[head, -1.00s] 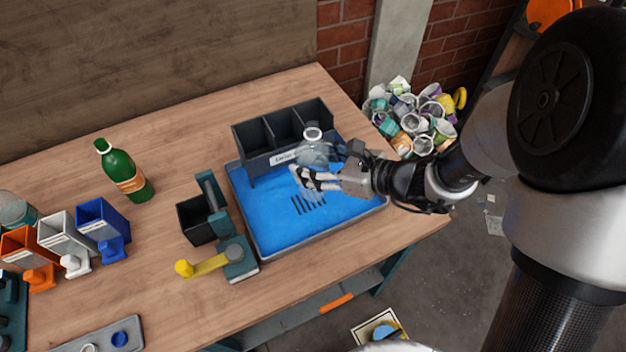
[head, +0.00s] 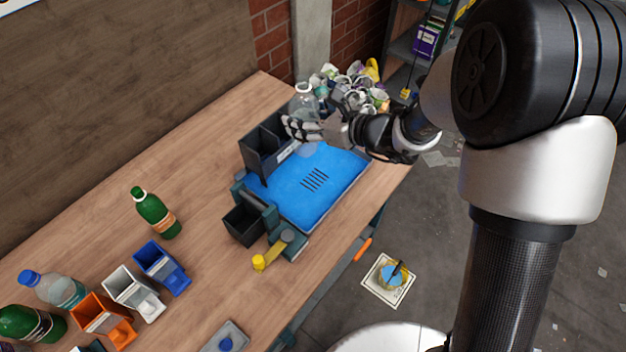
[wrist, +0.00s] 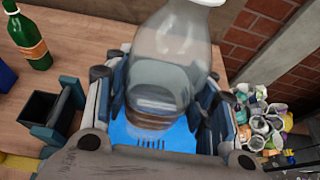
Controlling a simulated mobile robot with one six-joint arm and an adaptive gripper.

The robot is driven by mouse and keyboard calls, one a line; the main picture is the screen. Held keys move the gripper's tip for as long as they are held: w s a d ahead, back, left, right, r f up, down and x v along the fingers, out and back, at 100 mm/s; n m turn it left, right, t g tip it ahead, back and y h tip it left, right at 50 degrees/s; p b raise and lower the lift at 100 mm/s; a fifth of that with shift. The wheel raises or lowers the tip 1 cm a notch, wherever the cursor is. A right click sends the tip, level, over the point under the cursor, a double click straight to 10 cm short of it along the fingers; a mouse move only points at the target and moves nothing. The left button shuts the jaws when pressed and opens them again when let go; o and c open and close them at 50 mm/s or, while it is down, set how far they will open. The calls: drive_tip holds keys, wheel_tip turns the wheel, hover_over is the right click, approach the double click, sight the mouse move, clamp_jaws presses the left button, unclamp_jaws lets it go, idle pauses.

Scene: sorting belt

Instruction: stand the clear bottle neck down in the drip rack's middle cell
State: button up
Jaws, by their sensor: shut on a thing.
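The clear bottle (head: 304,104) is in my gripper (head: 306,130) at the right end of the drip rack, neck up and roughly upright. In the wrist view the clear bottle (wrist: 172,60) stands between my gripper's fingers (wrist: 160,100), with its white-topped neck at the upper edge. My gripper is shut around its body. The dark drip rack (head: 262,158) stands along the back of the blue tray (head: 330,172), with a white label on its front. My gripper and the bottle hide its right part, and its middle cell is only partly visible.
A green bottle (head: 154,213) stands left on the bench. A small dark bin (head: 243,225) and a yellow-handled device (head: 275,250) are beside the tray. Blue, white and orange bins stand front left. A heap of cups (head: 350,85) lies behind the bench's right end.

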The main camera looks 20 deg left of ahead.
wheel_tip(320, 180, down, 19)
drive_tip(key=b, duration=0.5)
drive_tip(key=shift+w, duration=0.15)
drive_tip(key=shift+f, duration=0.1)
drive_tip(key=shift+f, duration=0.15)
drive_tip(key=o, duration=1.1)
drive_tip(key=v, duration=0.4)
drive_tip(key=p+v, duration=0.1)
drive_tip(key=v, duration=0.3)
drive_tip(key=p+v, duration=0.1)
drive_tip(key=v, duration=0.3)
drive_tip(key=shift+r, duration=0.3)
